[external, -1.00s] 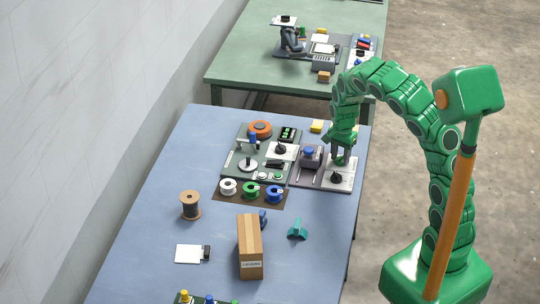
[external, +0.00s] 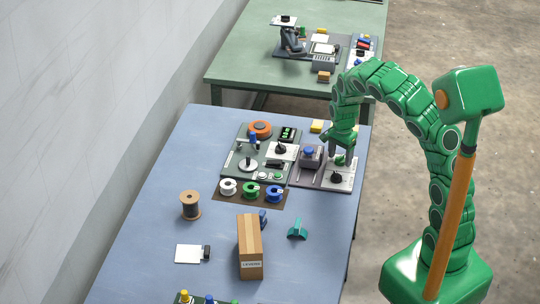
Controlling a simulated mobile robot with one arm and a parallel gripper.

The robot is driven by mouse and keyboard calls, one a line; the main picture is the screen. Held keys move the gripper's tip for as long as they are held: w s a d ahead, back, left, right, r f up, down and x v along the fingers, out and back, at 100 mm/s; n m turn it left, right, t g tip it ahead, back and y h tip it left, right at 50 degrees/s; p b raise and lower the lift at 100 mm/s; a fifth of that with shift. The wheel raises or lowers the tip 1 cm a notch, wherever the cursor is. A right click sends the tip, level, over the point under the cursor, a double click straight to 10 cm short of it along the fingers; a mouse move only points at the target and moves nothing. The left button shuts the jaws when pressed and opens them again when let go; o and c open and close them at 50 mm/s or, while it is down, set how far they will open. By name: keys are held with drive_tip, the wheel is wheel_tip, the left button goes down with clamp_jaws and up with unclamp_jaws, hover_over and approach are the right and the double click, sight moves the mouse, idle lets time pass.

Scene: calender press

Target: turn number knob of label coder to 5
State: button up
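A white dial plate (external: 345,184) with a black knob (external: 337,178) lies at the right edge of the blue table, on a grey base beside a small grey machine with a blue top (external: 309,155). A second white plate with a black knob (external: 281,149) sits on the green board to the left. I cannot tell which belongs to the label coder; the numbers are too small to read. My gripper (external: 341,160) points down just above and behind the right-hand knob.
Left of the dial, the green board (external: 235,160) carries an orange disc and small parts. White, green and blue spools (external: 251,190) stand in front. A cardboard box (external: 250,247), a teal part (external: 298,230) and a brown spool (external: 190,205) stand nearer. The table's right edge is close.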

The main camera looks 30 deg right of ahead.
drive_tip(key=shift+r, duration=0.1)
drive_tip(key=shift+r, duration=3.85)
drive_tip(key=w+r+n+t, duration=0.3)
drive_tip(key=w+r+t, duration=0.15)
drive_tip(key=r, duration=0.85)
wheel_tip(320, 180, up, 39)
drive_tip(key=n+t+y, duration=0.2)
drive_tip(key=n+t, duration=0.4)
drive_tip(key=t, duration=0.4)
hover_over(341, 157)
drive_tip(key=d, duration=0.2)
drive_tip(key=s+a+f+n+g, duration=0.1)
drive_tip(key=s+f+g, duration=0.2)
drive_tip(key=s+f, duration=0.45)
drive_tip(key=s+a+f+n+g, duration=0.1)
drive_tip(key=s+f+g, duration=0.25)
drive_tip(key=f, duration=0.65)
drive_tip(key=s+a+f+n+g, duration=0.2)
drive_tip(key=s+f, duration=0.4)
drive_tip(key=f, duration=0.3)
drive_tip(key=s+d+f+n+g+h, duration=0.1)
drive_tip(key=s+f+g, duration=0.3)
drive_tip(key=s+f, duration=0.3)
drive_tip(key=s+d+f+n+g+h, duration=0.1)
drive_tip(key=s+f+g, duration=0.2)
drive_tip(key=s+f, duration=0.4)
drive_tip(key=s, duration=0.8)
drive_tip(key=shift+s+d+f+g, duration=0.25)
drive_tip(key=shift+d+f+g, duration=0.05)
drive_tip(key=shift+d+g, duration=0.1)
